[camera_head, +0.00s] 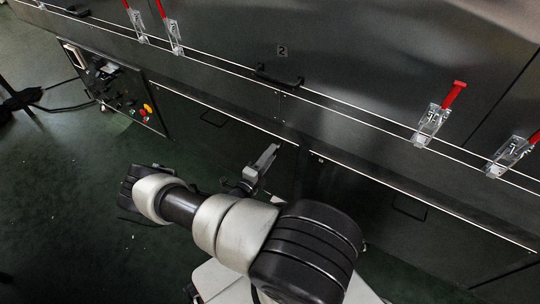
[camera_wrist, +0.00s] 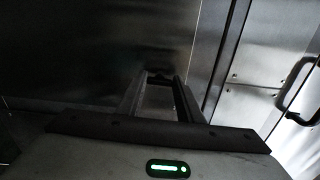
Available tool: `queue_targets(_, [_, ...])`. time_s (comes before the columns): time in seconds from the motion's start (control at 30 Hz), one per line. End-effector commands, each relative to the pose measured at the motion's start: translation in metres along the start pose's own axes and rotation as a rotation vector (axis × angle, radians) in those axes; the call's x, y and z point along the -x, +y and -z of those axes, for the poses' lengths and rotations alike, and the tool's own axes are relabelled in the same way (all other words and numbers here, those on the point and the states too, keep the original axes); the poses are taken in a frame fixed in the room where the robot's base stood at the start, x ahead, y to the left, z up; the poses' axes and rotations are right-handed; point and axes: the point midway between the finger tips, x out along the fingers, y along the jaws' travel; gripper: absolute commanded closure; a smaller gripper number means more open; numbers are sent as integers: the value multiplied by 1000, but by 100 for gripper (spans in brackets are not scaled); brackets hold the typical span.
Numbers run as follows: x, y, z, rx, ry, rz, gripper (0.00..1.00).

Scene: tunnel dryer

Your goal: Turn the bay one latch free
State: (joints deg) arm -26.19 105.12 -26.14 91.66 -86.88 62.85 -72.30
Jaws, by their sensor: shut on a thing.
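My gripper (camera_wrist: 160,88) shows in the wrist view, its two fingers reaching forward to a dark metal panel. They are shut on a small dark part (camera_wrist: 160,77) at their tips, mostly hidden; I cannot tell whether it is the bay one latch. In the head view my arm bends left to a black end, and I cannot clearly make out the fingers there. Latches with red handles line the dryer's edge: two at the upper left (camera_head: 138,26) (camera_head: 174,38) and two at the right (camera_head: 432,124) (camera_head: 508,154). None of these four is touched by my arm.
The dark dryer wall (camera_head: 370,60) bears a number 2 and a black handle (camera_head: 279,77). Green floor (camera_head: 75,205) is open at lower left. A bright metal panel with a dark handle (camera_wrist: 294,84) is at right in the wrist view.

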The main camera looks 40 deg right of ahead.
Motion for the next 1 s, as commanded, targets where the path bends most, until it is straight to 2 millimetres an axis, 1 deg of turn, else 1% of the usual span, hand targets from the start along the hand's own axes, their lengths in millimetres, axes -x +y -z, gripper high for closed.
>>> queue_targets(0.23, [0,0,0,53,1,0,90])
queue_targets(0.67, [0,0,1,61,1,0,90])
queue_targets(0.7, [0,0,1,61,1,0,62])
queue_targets(0.77, [0,0,1,61,1,0,52])
queue_targets(0.8, [0,0,1,61,1,0,48])
queue_targets(1.0, [0,0,1,59,1,0,48])
